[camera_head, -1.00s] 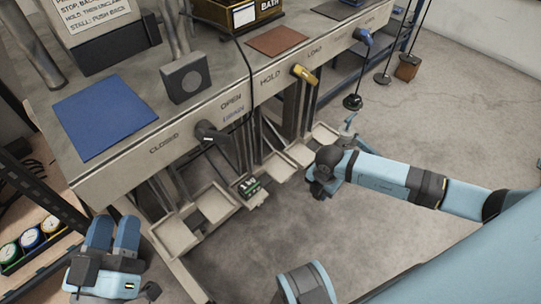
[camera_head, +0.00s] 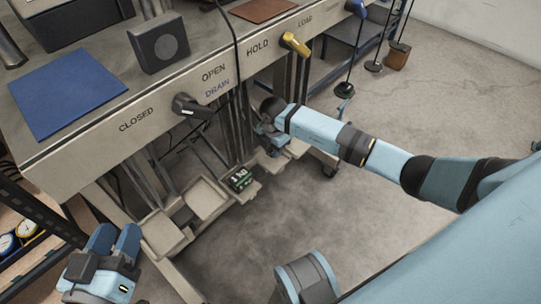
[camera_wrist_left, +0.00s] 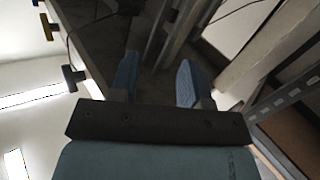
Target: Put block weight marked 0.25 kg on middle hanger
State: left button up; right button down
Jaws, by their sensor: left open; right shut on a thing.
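A small dark green block (camera_head: 241,180) with white marking sits on a pale tray under the bench; its number is too small to read. Thin rods with dark discs hang at the right, one of them (camera_head: 345,88) nearest; a brown block (camera_head: 397,60) is at the far one. I cannot tell which is the middle hanger. My right gripper (camera_head: 268,143) is shut at the uprights below the yellow lever; what it grips is hidden behind it. My left gripper (camera_head: 114,240) is open and empty at lower left; its spread blue fingers also show in the left wrist view (camera_wrist_left: 158,80).
The bench edge carries a black lever (camera_head: 190,106), a yellow lever (camera_head: 295,44) and a blue lever (camera_head: 355,8). A blue mat (camera_head: 68,92) and a grey box (camera_head: 158,44) are on top. Pale trays (camera_head: 207,199) stand low beneath. The floor at centre right is clear.

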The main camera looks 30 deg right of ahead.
aim_at(270, 154)
jog(key=shift+w+a, duration=0.15)
jog(key=shift+w, duration=0.3)
notch_tip(270, 154, down, 3)
jog(key=shift+a+b, duration=0.1)
jog(key=shift+b, duration=1.15)
jog(key=shift+w+f, duration=0.1)
jog(key=shift+f, duration=0.25)
jog(key=shift+r, duration=0.15)
pick_arm(q)
jog(key=shift+w+a+m+t, duration=0.3)
jog(key=shift+w+a+m, duration=0.1)
jog(key=shift+w+m, duration=0.35)
jog(key=shift+s, duration=0.1)
pick_arm(e)
jog(key=c, duration=0.8)
grip_release()
